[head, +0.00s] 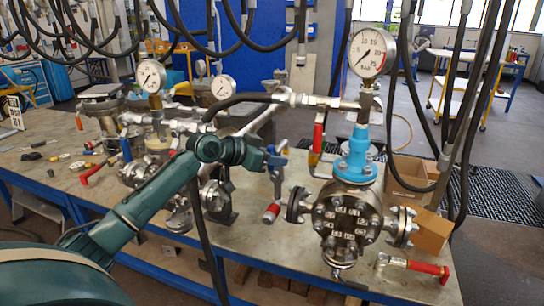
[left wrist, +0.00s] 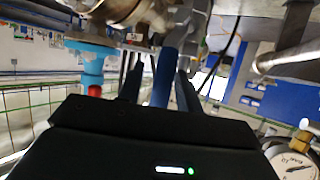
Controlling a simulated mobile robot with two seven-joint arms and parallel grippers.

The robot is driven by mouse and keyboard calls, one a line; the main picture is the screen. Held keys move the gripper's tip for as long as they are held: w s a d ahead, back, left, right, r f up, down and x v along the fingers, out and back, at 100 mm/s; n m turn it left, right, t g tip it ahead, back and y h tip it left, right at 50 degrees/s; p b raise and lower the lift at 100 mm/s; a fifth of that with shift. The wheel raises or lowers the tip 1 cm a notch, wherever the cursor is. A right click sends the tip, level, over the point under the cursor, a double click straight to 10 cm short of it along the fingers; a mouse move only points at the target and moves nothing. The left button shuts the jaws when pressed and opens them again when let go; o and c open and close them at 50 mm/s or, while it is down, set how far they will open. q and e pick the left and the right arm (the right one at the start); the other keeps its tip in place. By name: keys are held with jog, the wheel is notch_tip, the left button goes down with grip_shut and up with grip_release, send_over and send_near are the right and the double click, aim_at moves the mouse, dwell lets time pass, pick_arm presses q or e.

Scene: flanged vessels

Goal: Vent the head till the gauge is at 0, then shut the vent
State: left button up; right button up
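The nearest flanged vessel (head: 345,222) stands at the front of the bench, with a light blue neck (head: 357,160) and a round gauge (head: 372,52) on top. The gauge's needle is too small to read surely. A red-handled valve (head: 318,140) sits on the line left of the neck. My left gripper (head: 268,158) is left of this vessel, near a blue lever (head: 281,148). In the left wrist view a blue bar (left wrist: 165,75) stands between my two dark fingers, with gaps showing beside it. Which valve is the vent I cannot tell. My right gripper is out of view.
Two more gauges (head: 151,75) (head: 222,87) stand on vessels behind my left arm. A red lever (head: 428,268) sticks out at the front right. Black hoses hang across the view. Cardboard boxes (head: 408,174) stand at the right. Small loose parts lie on the bench's left.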

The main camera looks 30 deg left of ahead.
pick_arm(q)
jog(key=shift+o, duration=0.3)
jog(key=shift+a+r, duration=0.1)
jog(key=shift+s, duration=0.1)
jog(key=shift+s+a+r, duration=0.1)
jog(key=shift+s+a, duration=0.1)
jog(key=shift+s, duration=0.1)
jog(key=b+v, duration=0.3)
jog(key=v, duration=0.9)
jog(key=shift+b, duration=0.4)
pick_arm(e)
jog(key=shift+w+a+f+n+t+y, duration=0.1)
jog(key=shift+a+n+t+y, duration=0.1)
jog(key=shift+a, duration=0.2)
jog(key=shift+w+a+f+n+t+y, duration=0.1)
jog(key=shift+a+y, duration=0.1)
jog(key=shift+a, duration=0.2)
pick_arm(q)
jog(key=shift+s+d, duration=0.1)
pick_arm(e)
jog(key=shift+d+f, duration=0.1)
